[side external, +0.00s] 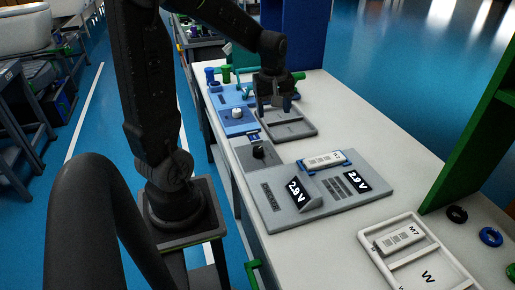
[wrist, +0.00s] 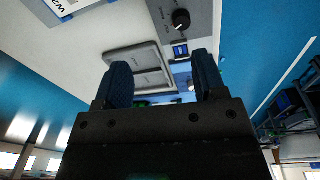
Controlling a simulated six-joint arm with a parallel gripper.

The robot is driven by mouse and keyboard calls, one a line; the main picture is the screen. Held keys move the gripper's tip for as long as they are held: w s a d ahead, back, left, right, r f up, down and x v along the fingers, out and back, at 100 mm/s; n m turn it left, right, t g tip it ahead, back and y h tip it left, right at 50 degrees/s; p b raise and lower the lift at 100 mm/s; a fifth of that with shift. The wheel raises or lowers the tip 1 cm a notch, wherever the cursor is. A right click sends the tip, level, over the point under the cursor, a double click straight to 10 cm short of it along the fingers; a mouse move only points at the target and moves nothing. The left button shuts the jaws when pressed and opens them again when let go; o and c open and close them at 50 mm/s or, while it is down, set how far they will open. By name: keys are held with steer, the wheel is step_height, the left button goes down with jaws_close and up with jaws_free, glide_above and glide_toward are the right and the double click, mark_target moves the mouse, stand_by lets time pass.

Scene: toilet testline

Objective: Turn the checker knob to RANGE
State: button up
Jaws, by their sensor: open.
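The checker (side external: 285,207) is a grey panel on the white bench, with two dark displays reading 2.9 V. Its black knob (side external: 258,151) stands at the panel's far left corner. The knob also shows at the top of the wrist view (wrist: 181,20), with small markings around it too small to read, so I cannot tell its setting. My gripper (side external: 273,104) is open and empty, beyond the knob and over the grey tray. In the wrist view, its two dark blue fingers (wrist: 162,82) are apart, with the knob away from them.
A white module (side external: 323,160) sits in a blue holder on the checker. A blue station (side external: 237,121) with a white knob stands beyond. A white tray (side external: 420,256) holds a module marked M7. A green shelf (side external: 478,135) borders the right.

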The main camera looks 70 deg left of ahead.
mark_target(258, 148)
steer(key=s+a+f+n+g, duration=0.1)
steer(key=a+f+n, duration=0.4)
steer(key=a, duration=0.2)
steer(key=shift+h, duration=0.4)
steer(key=f, duration=0.9)
steer(key=s+f, duration=0.1)
steer(key=f, duration=0.4)
steer(key=c, duration=0.9)
